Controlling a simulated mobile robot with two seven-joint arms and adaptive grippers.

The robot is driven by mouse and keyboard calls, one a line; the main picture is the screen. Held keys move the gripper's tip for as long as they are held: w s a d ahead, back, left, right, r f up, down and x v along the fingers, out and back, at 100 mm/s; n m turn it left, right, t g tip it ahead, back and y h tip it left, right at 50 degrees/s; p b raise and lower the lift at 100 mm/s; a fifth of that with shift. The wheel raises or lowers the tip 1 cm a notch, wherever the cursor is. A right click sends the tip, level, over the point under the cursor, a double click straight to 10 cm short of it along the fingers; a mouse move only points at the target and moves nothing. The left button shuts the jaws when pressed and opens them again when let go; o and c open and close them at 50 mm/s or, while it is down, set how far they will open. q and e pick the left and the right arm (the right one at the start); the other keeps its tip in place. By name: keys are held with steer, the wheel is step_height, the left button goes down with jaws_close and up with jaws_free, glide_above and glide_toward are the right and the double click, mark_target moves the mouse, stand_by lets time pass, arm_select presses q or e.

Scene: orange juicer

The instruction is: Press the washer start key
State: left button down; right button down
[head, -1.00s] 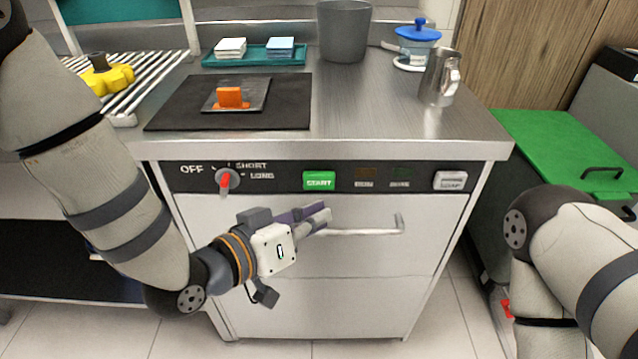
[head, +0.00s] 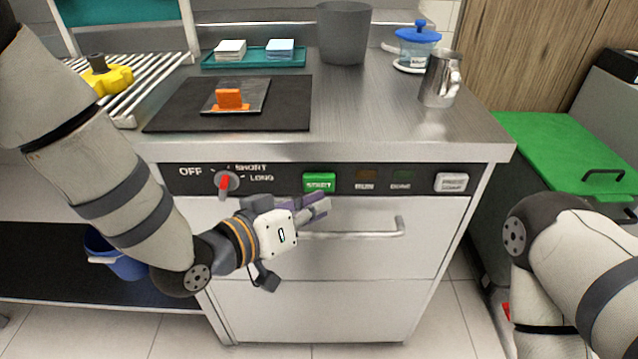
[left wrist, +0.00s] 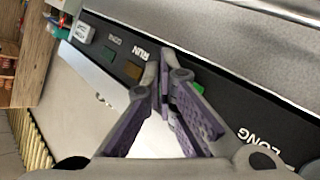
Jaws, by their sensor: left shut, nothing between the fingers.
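The green start key (head: 319,181) sits on the black control panel at the top of the washer front (head: 330,300). My left gripper (head: 322,204) is shut and empty, with its fingertips just below the key in the head view. I cannot tell if the fingertips touch the panel. In the left wrist view, my left gripper's fingertips (left wrist: 162,66) come together over the panel, and the green key (left wrist: 196,88) is partly hidden behind one finger. My right arm shows at the right edge of the head view, but its gripper is out of frame.
A dial knob (head: 226,183) with a red pointer is left of the key. The washer's bar handle (head: 365,234) lies below right of my left gripper. Dark run and done lamps and a grey key (head: 451,183) are farther right. A blue bucket (head: 118,262) stands at the left.

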stand_by(0.8)
arm_select(q)
steer(key=shift+w, duration=0.45)
steer(key=shift+w, duration=0.5)
stand_by(0.4)
steer(key=shift+s+r, duration=0.1)
steer(key=shift+s+p, duration=0.3)
steer(key=shift+s, duration=0.55)
arm_select(e)
steer(key=shift+w+r, duration=0.3)
steer(key=shift+r, duration=0.1)
arm_select(q)
steer(key=s+p, duration=0.1)
steer(key=s, duration=0.4)
steer(key=shift+p, duration=0.3)
arm_select(e)
steer(key=shift+w+r+t, duration=0.5)
steer(key=shift+w+r, duration=0.4)
